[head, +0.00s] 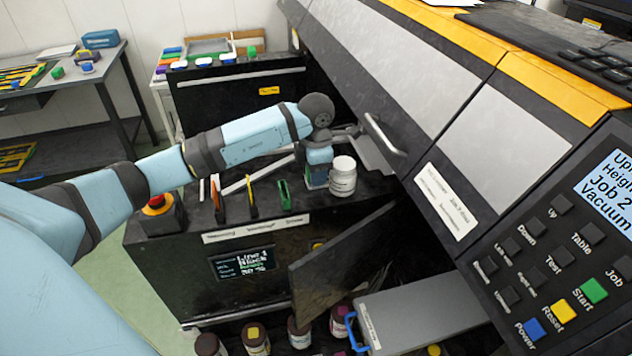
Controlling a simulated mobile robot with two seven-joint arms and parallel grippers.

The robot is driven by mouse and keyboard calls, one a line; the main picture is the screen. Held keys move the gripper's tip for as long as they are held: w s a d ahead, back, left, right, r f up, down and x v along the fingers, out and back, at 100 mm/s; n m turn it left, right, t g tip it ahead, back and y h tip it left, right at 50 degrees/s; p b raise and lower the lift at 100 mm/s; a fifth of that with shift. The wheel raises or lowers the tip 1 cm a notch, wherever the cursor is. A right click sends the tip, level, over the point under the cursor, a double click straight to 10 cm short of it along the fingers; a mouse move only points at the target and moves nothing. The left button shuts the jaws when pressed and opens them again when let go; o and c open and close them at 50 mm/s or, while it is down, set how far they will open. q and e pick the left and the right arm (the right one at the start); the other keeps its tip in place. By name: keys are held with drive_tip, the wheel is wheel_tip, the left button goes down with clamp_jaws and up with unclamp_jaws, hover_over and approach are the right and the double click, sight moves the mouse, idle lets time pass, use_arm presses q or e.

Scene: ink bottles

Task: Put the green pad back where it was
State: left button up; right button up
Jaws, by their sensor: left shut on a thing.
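A narrow green piece (284,195) stands upright in the top of the black cabinet (165,262), beside a yellow one (251,196) and an orange one (216,201). I cannot tell whether it is the green pad. A small green block (251,52) on the back cart and another (57,73) on the far left table are also green. My right gripper is not in view.
An emergency-stop button (157,204) sits at the cabinet's left end. A dark door (345,255) stands open below, near several ink bottles (256,340) and a grey drawer (415,312).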

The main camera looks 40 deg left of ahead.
use_arm(q)
drive_tip(key=shift+f, duration=1.8)
drive_tip(key=shift+f, duration=0.2)
drive_tip(key=o, duration=0.8)
drive_tip(key=shift+r, duration=0.4)
wheel_tip(320, 180, up, 11)
drive_tip(key=shift+f+b, duration=0.2)
drive_tip(key=shift+b, duration=0.1)
drive_tip(key=shift+r, duration=0.5)
